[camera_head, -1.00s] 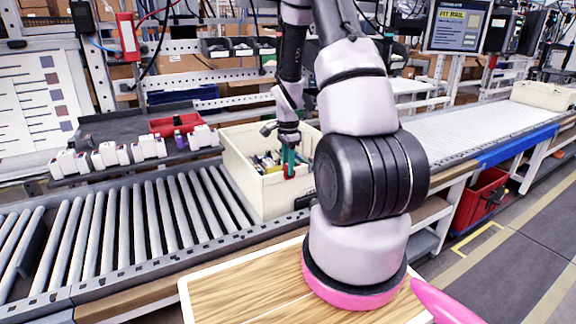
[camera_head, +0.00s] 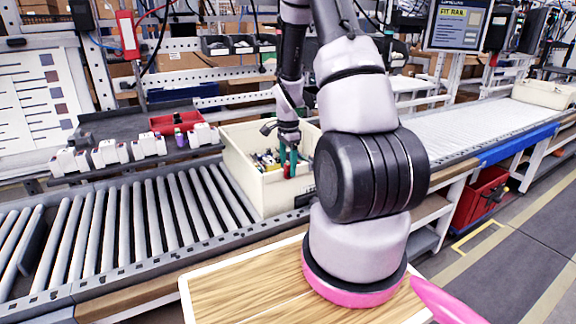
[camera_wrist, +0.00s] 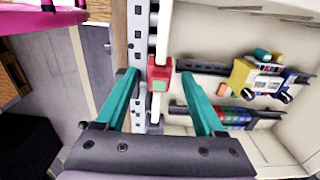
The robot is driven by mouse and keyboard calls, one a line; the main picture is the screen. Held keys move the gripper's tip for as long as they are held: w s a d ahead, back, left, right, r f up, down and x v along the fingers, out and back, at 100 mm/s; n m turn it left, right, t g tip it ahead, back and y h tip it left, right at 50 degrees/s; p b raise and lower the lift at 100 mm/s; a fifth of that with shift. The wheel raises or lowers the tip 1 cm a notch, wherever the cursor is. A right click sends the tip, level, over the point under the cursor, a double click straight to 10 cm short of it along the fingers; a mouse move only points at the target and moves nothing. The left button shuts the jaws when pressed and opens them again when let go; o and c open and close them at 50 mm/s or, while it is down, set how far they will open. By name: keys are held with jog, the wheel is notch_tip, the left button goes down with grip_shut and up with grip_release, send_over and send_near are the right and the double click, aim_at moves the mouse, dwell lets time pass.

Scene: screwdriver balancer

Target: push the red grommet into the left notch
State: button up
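My gripper (camera_wrist: 159,74) points down at the near wall of a cream bin; its two teal fingers are spread. A small red block with a pale green patch, seemingly the red grommet (camera_wrist: 160,71), sits between the fingertips at the bin's wall, with a gap on each side. In the head view my gripper (camera_head: 288,168) is small, over the bin's near side, with a bit of red between the fingers. I cannot make out the left notch; the red block and the fingers may cover it.
The cream bin (camera_head: 245,180) holds several mixed parts, including a yellow and blue one (camera_wrist: 258,78). A grey perforated rail (camera_wrist: 139,30) runs beside its wall. A roller conveyor (camera_head: 130,215) lies left of the bin. A wooden board (camera_head: 240,290) is in front.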

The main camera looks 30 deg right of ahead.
notch_tip(320, 180, up, 11)
dwell(0.7)
jog(key=shift+f, duration=0.1)
